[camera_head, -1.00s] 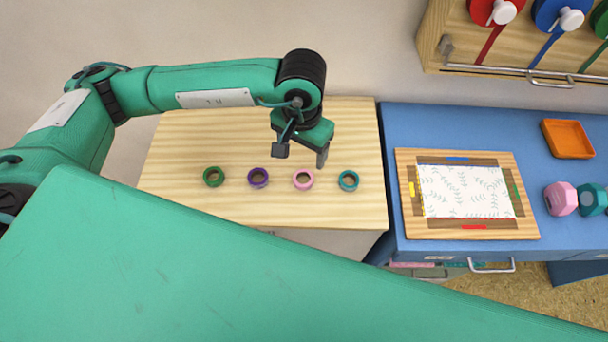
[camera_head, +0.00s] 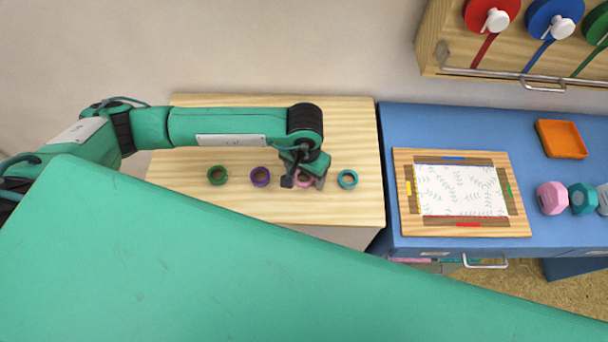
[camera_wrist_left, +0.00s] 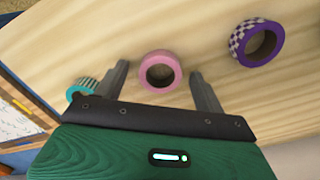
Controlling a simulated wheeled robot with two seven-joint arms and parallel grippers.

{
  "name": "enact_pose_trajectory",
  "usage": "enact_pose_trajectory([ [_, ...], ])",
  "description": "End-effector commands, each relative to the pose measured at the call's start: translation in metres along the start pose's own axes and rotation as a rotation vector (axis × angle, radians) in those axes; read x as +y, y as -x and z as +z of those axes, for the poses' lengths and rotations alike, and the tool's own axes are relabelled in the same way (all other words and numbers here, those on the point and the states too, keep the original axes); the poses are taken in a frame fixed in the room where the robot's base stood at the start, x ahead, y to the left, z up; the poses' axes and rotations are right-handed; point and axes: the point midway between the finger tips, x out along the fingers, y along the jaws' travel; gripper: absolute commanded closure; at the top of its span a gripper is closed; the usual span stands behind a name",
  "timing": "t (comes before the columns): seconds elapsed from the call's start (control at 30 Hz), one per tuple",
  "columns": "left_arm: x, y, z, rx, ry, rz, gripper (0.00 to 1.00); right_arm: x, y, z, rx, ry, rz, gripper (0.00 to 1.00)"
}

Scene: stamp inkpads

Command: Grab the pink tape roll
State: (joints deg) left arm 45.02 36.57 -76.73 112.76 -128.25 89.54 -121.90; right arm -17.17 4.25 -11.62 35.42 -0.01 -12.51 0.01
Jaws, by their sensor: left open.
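The pink tape roll (camera_head: 303,179) lies flat on the wooden table, partly hidden by my left gripper in the head view. In the left wrist view the pink tape roll (camera_wrist_left: 160,71) shows whole, between and slightly beyond the two fingertips. My left gripper (camera_head: 304,182) is open and over the roll. In the left wrist view its fingers (camera_wrist_left: 158,70) stand on either side of the roll, with a gap to each side. Whether the fingers are level with the roll is hard to tell. My right gripper is not in view.
On the same wooden table (camera_head: 220,208), a purple roll (camera_head: 260,177) and a green roll (camera_head: 217,175) lie left of the pink one, a teal roll (camera_head: 348,179) right. A blue table (camera_head: 400,125) with a framed board (camera_head: 403,220) stands right.

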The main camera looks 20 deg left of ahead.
Motion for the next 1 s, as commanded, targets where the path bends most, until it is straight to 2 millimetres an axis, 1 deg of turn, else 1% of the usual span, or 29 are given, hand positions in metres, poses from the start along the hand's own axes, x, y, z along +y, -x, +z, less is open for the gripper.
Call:
enact_pose_trajectory([
  [0.1, 0.0, 0.0, 0.0, 0.0, 0.0, 0.0, 0.29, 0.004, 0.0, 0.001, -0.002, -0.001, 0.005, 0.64],
  [0.17, 0.0, 0.0, 0.0, 0.0, 0.0, 0.0, 0.41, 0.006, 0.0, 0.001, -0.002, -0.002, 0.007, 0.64],
  [0.2, 0.0, 0.0, 0.0, 0.0, 0.0, 0.0, 0.49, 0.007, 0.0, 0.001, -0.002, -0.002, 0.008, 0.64],
  [0.27, 0.0, 0.0, 0.0, 0.0, 0.0, 0.0, 0.6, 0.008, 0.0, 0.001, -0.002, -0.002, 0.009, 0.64],
  [0.3, 0.0, 0.0, 0.0, 0.0, 0.0, 0.0, 0.68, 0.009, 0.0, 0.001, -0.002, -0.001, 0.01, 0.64],
  [0.33, 0.0, 0.0, 0.0, 0.0, 0.0, 0.0, 0.74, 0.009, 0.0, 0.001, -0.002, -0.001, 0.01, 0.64],
  [0.37, 0.0, 0.0, 0.0, 0.0, 0.0, 0.0, 0.77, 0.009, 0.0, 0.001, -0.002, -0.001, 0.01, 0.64],
  [0.63, 0.0, 0.001, 0.0, 0.001, 0.0, 0.0, 0.77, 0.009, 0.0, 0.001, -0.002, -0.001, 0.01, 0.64],
  [0.77, 0.0, 0.007, -0.001, 0.003, 0.0, 0.0, 0.77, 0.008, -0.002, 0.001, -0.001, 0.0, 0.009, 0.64],
  [0.87, 0.0, 0.017, -0.001, 0.003, -0.001, 0.001, 0.77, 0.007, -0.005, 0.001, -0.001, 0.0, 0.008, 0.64],
  [0.97, 0.0, 0.035, -0.002, 0.005, -0.001, 0.0, 0.77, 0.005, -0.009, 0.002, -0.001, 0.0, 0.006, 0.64],
  [1.0, 0.0, 0.043, -0.002, 0.008, -0.001, 0.001, 0.77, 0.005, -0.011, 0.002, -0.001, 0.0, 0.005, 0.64],
])
